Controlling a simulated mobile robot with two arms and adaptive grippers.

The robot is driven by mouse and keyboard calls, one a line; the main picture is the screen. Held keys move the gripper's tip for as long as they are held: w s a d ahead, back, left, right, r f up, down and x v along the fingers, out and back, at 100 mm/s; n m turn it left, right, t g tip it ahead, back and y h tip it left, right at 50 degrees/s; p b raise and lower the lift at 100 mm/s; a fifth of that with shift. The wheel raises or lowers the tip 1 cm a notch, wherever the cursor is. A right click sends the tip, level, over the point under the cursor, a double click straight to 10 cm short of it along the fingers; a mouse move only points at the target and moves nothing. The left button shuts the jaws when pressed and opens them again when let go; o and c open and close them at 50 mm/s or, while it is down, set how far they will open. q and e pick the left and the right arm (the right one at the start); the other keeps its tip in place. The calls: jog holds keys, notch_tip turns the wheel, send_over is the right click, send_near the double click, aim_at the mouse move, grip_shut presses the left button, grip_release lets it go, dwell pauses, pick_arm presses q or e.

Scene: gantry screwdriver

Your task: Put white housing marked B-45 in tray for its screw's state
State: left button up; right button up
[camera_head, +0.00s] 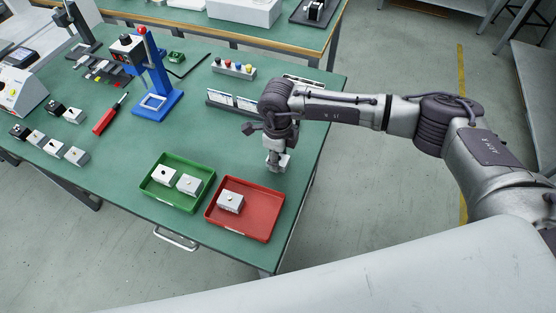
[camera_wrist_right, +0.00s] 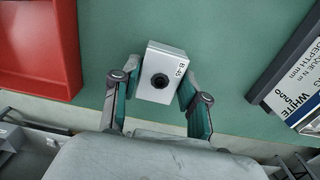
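The white housing marked B-45 (camera_wrist_right: 162,72) sits between the fingers of my right gripper (camera_wrist_right: 158,90) in the right wrist view. Its top has a round dark hole, and no screw head can be made out in it. The fingers close against its two sides. In the head view my right gripper (camera_head: 278,158) is at the table's right side, behind the red tray, with the housing small and partly hidden. The green tray (camera_head: 154,190) holds two white housings. The red tray (camera_head: 258,227) holds one white housing (camera_head: 230,201). My left gripper is out of view.
A card stand (camera_head: 232,104) stands left of my right arm. A blue press (camera_head: 155,80), a red screwdriver (camera_head: 108,116) and several housings (camera_head: 54,147) are further left. The red tray has bare floor to the right of its housing.

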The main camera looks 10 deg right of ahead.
grip_shut()
jog(key=shift+r+p, duration=1.7)
jog(key=shift+r, duration=1.35)
